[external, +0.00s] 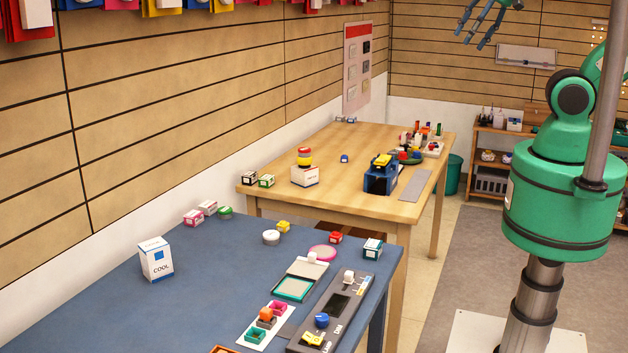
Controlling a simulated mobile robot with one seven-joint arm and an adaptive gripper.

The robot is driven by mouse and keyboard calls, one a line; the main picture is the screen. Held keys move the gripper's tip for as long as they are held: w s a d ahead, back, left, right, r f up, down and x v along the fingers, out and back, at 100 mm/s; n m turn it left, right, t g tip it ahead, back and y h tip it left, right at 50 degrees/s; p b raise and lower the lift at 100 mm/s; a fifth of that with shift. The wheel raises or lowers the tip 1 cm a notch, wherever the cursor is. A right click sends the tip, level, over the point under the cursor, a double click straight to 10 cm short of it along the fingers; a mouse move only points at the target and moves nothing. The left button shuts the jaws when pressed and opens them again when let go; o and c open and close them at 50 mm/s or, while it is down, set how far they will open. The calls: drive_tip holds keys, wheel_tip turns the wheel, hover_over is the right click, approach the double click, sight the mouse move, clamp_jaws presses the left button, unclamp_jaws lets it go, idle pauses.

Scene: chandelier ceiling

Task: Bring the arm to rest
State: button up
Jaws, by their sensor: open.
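My gripper (473,38) hangs at the top of the external view, with its dark fingers apart and nothing visible between them. It is high, well above and apart from the tabletops in the picture. My green arm stands at the right on a metal column, and its upper links run out of the top of the frame. Part of the arm between the shoulder and the gripper is out of view.
A blue table (200,300) with a white COOL box (155,259), small boxes and a dark panel (332,312) fills the lower left. A wooden table (350,200) with a blue device (381,178) stands behind. Shelves (490,140) stand at the back; floor between is clear.

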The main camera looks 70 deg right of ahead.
drive_tip(key=shift+f, duration=0.1)
wheel_tip(320, 180, down, 12)
drive_tip(key=b, duration=1.2)
